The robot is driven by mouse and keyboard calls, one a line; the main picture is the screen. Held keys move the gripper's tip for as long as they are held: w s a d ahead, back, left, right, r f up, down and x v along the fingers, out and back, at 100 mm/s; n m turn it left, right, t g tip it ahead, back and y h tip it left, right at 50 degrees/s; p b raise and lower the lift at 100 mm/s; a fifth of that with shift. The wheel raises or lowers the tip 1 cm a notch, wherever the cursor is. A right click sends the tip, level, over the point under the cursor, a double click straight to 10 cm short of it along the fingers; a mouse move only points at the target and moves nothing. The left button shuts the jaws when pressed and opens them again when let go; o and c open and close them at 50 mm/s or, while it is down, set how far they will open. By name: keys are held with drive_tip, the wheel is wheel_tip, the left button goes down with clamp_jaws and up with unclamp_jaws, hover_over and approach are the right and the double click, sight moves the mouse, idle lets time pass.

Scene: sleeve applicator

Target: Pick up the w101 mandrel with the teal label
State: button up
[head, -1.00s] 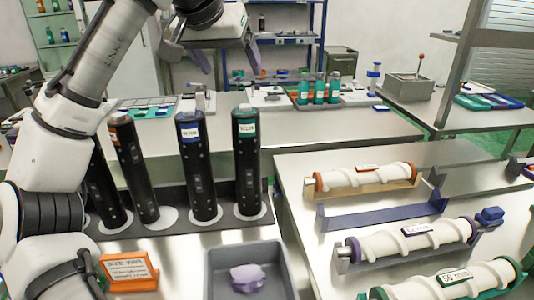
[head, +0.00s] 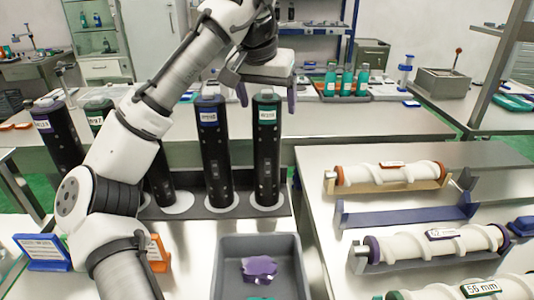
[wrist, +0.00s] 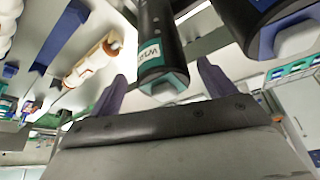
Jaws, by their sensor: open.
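The mandrel with the teal label (head: 267,160) is a black upright cylinder with a teal top, at the right end of the row in the head view. In the wrist view this mandrel (wrist: 158,42) shows between the finger tips, its label partly readable as "W1". My gripper (head: 267,96) is open and points down. Its purple fingers stand on either side of the mandrel's top in the head view; the gripper (wrist: 160,85) also shows in the wrist view. I see no contact, and cannot tell how far the fingers reach down past the top.
A black mandrel with a blue label (head: 213,165) stands close on the left; others stand further left, partly behind my arm. A grey bin (head: 232,250) with a purple piece is in front. White ribbed rollers (head: 388,175) lie on cradles on the right table.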

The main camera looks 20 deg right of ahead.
drive_tip(key=x, duration=0.4)
drive_tip(key=shift+w+f, duration=0.15)
drive_tip(key=shift+c, duration=0.2)
drive_tip(key=c, duration=1.7)
clamp_jaws()
